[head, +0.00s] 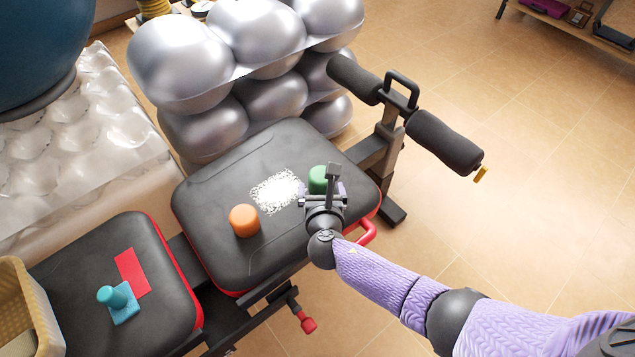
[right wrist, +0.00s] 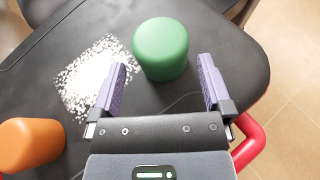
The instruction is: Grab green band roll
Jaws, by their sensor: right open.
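The green band roll (head: 318,179) is a short green cylinder standing upright on the black bench pad, partly hidden behind my right gripper in the head view. My right gripper (head: 323,190) is open over the pad. In the right wrist view the green roll (right wrist: 160,48) stands ahead of the two purple fingers (right wrist: 160,85), between their lines, with nothing held. I cannot tell whether the fingertips reach beside it. My left gripper is not in view.
An orange roll (head: 244,220) stands on the bench pad (head: 215,190), left of a white powdery patch (head: 276,190). A teal stamp-like object (head: 118,300) and red card (head: 132,272) lie on the near seat. Padded rollers (head: 445,142) and silver balls (head: 262,35) stand behind.

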